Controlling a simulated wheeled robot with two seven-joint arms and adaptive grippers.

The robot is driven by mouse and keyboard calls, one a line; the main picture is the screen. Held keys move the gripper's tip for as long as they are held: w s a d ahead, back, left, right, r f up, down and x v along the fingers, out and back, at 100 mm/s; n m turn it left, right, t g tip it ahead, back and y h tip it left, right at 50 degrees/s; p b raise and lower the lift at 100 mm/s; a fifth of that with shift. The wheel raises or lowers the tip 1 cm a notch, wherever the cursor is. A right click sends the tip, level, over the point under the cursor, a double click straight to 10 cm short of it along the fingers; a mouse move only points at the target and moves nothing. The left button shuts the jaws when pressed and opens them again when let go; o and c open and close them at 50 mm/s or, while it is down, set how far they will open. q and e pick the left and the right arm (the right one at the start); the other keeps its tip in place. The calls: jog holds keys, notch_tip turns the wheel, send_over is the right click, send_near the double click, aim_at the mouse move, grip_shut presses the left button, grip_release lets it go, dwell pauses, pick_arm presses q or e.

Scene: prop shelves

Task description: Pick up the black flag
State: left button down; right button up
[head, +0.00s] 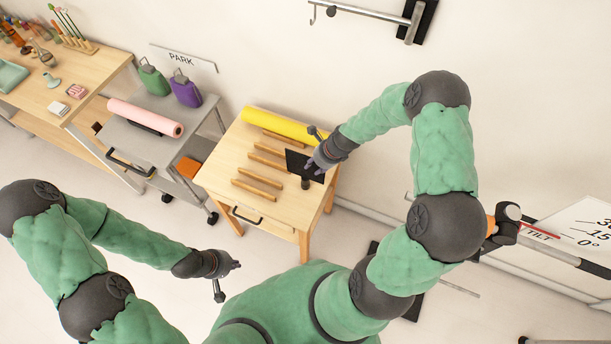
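The black flag (296,161) is a small dark panel above the right part of the light wooden table (222,177), with a short dark stub below it. My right gripper (313,164) is at the flag's right side and overlaps it in this view. Whether its fingers touch or close on the flag is too small to tell. My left gripper (236,265) is low in front of the table, away from the flag, with nothing visible in it. Its finger opening is too small to make out.
Several wooden bars (257,188) and a yellow roll (276,122) lie on the table. Left of it, a grey cart (150,148) carries a pink roll (146,116), a green container (153,80) and a purple one (186,91). Floor is clear between cart and table front.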

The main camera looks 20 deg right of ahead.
grip_shut()
